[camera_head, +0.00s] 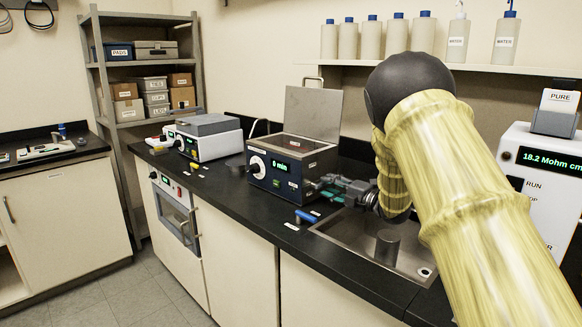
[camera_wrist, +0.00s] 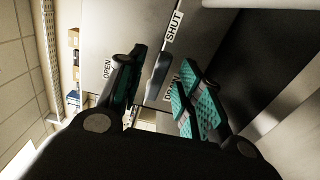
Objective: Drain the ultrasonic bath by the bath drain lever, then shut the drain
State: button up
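The ultrasonic bath (camera_head: 283,180) is a dark box with a knob and a green display on its front, and its lid is raised. In the wrist view, its grey side panel (camera_wrist: 110,35) carries the labels OPEN, SHUT and a partly covered one that seems to read DRAIN. The grey drain lever (camera_wrist: 157,76) lies between my fingers, with one end near the SHUT label. My gripper (camera_head: 322,186) is at the bath's right side and also shows in the wrist view (camera_wrist: 158,92). Its teal-padded fingers are apart, with gaps beside the lever. The lever cannot be made out in the head view.
A blue-handled fitting (camera_head: 305,216) stands at the counter's front. A white instrument (camera_head: 208,138) stands left of the bath. Bottles line the shelf (camera_head: 480,68) above.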

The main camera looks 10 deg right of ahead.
jog(key=v, duration=0.6)
dwell(0.4)
